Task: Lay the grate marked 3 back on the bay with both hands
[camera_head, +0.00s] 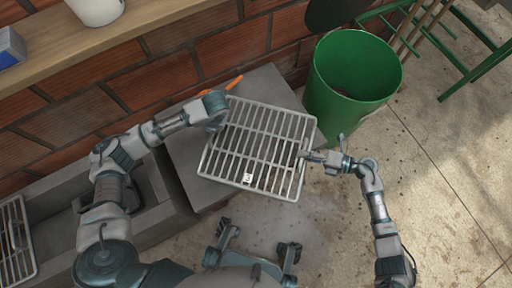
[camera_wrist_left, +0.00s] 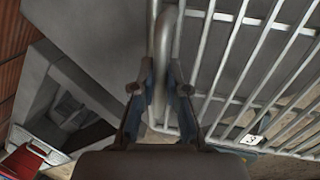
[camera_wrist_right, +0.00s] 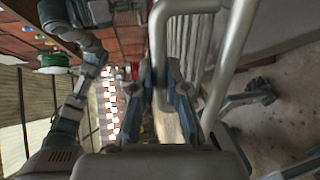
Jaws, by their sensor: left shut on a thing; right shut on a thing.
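The metal grate (camera_head: 262,148), with a white tag marked 3 (camera_head: 248,178), is over a grey slab in the head view. My left gripper (camera_head: 217,112) is shut on the handle at its left side; the handle bar (camera_wrist_left: 163,45) runs between the fingers in the left wrist view. My right gripper (camera_head: 307,157) is shut on the right-side handle, whose bar (camera_wrist_right: 158,45) shows in the right wrist view. The grate looks roughly level; its height above the slab is hard to judge. An open bay in the grey trough (camera_head: 160,232) lies to the left, partly hidden by my left arm.
Another grate (camera_head: 14,240) lies on the trough at the far left. An orange-handled thing (camera_head: 222,87) is at the slab's back edge. A green bin (camera_head: 318,95) stands right of the slab. A wooden shelf (camera_head: 145,18) runs along the brick wall.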

